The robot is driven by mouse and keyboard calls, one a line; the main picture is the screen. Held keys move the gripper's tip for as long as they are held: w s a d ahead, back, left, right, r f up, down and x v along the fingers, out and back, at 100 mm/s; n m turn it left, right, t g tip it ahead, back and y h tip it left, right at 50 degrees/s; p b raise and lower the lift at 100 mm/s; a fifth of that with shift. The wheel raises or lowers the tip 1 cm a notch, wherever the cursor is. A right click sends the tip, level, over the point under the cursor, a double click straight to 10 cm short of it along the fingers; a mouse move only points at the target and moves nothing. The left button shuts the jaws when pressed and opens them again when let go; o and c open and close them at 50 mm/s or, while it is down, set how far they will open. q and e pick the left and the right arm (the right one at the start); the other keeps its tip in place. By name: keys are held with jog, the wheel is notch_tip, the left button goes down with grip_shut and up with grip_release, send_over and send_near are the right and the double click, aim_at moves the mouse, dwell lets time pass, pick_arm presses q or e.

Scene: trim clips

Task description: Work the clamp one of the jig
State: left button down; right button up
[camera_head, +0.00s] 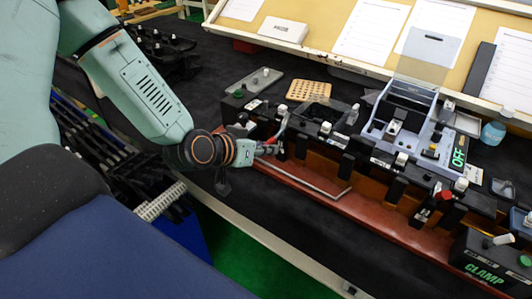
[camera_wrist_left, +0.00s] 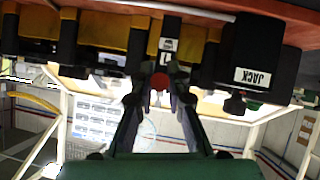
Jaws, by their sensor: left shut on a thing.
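The jig is a long red-brown base (camera_head: 375,222) with a row of black blocks and clamps along it. My left gripper (camera_head: 268,148) is at the jig's left part, beside a red clamp handle (camera_head: 283,126). In the left wrist view its two fingers (camera_wrist_left: 160,92) close on a red, round-ended piece (camera_wrist_left: 160,80), which looks like the handle's tip. A label with "L" is just behind it. Which clamp is number one cannot be read. A second red handle (camera_head: 445,195) is farther right. My right gripper is not in view.
A grey-blue device (camera_head: 402,112) with an "OFF" sign stands behind the jig. A "CLAMP" box (camera_head: 485,262) is at the lower right, and a "JACK" block (camera_wrist_left: 262,50) is near the gripper. A thin bent rod (camera_head: 318,190) runs along the jig's front.

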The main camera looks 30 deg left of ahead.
pick_arm(q)
jog(key=shift+d+f+t+b, duration=0.1)
jog(key=shift+f+t+b, duration=1.15)
jog(key=shift+b, duration=1.15)
jog(key=shift+r, duration=0.1)
jog(key=c, duration=1.7)
grip_release()
jog(key=o, duration=0.4)
jog(key=shift+r, duration=0.15)
jog(key=shift+w, duration=0.15)
jog(key=shift+r, duration=5)
